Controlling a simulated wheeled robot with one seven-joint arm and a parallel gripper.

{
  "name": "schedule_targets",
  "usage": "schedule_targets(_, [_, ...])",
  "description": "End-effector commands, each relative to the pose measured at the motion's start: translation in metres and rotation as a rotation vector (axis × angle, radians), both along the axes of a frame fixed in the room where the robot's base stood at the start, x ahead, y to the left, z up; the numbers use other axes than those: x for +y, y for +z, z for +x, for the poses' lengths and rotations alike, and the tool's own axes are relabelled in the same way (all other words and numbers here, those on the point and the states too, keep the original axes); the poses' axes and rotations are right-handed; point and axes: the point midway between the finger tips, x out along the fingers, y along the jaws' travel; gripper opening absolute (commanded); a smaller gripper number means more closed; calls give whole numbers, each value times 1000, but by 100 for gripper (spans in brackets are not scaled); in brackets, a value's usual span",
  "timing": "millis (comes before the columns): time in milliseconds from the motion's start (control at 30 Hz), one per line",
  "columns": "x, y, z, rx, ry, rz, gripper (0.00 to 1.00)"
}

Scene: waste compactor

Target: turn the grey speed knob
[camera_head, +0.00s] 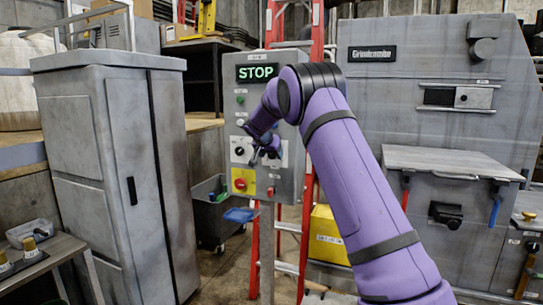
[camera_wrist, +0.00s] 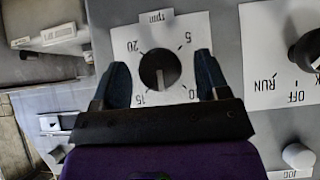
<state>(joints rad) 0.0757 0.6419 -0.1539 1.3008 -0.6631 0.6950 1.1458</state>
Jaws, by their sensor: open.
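The speed knob (camera_wrist: 159,69) is a round, dark grey knob on a white dial plate marked rpm, with 5, 10, 15 and 20 around it. Its pale pointer line points downward in the wrist view, between 10 and 15. My gripper (camera_wrist: 161,60) is open, with one finger on each side of the knob in that view.
A second dark knob (camera_wrist: 308,50) on an OFF/RUN plate is close to the right. A white button (camera_wrist: 297,156) is below it. The panel has a green STOP display (camera_head: 258,72) and a red button on yellow (camera_head: 240,184). A red ladder (camera_head: 317,25) stands behind.

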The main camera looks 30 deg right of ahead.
Motion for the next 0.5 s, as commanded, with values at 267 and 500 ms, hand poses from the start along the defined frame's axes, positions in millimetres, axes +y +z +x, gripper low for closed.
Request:
schedule_targets(267, [-4,-5,4,-1,1,0,68])
schedule_targets(500, [-4,-5,3,-1,1,0,45])
